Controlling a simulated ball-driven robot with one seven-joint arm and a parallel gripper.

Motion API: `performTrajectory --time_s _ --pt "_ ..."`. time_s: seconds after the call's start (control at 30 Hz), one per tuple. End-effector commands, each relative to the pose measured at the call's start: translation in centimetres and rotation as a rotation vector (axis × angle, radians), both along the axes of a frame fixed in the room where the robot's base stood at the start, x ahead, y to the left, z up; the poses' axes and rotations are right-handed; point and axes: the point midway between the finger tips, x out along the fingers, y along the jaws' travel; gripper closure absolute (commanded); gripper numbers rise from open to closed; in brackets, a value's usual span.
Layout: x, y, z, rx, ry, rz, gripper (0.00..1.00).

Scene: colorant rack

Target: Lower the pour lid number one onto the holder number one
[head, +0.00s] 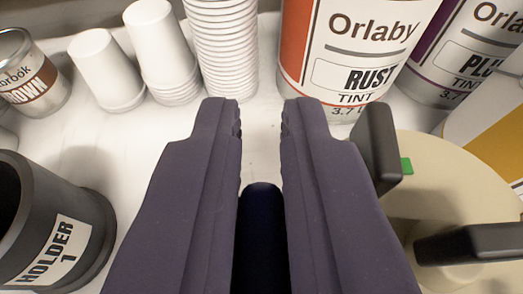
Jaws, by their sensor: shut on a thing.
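My gripper (261,112) is in the middle of the head view, its two dark purple fingers pointing away from me. It is shut on the pour lid number one, of which only a dark blue, rounded part (261,225) seems to show low between the fingers. The rest of it is hidden, and no label on it shows. The holder number one (88,225) is a dark grey, round, open-topped cup with a white "HOLDER 1" label, at the lower left. My gripper is to its right, apart from it. The holder's opening is partly cut off by the picture edge.
A pale round top (425,165) with dark upright parts is close on the right. Behind stand a Rust tint can (345,60) and a purple-banded can (465,55). White cup stacks (222,45) and a small brown-labelled tin (30,75) are at the back left. White surface separates holder and cups.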

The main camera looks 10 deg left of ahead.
Motion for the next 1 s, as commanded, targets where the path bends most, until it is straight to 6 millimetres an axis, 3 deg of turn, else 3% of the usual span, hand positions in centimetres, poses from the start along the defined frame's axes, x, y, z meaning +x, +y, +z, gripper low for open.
performTrajectory --time_s 0.6,1.0 --pt "0.0 0.0 5.4 0.000 -0.002 0.000 1.00" --pt "0.0 0.0 6.0 -0.001 -0.001 0.000 1.00"
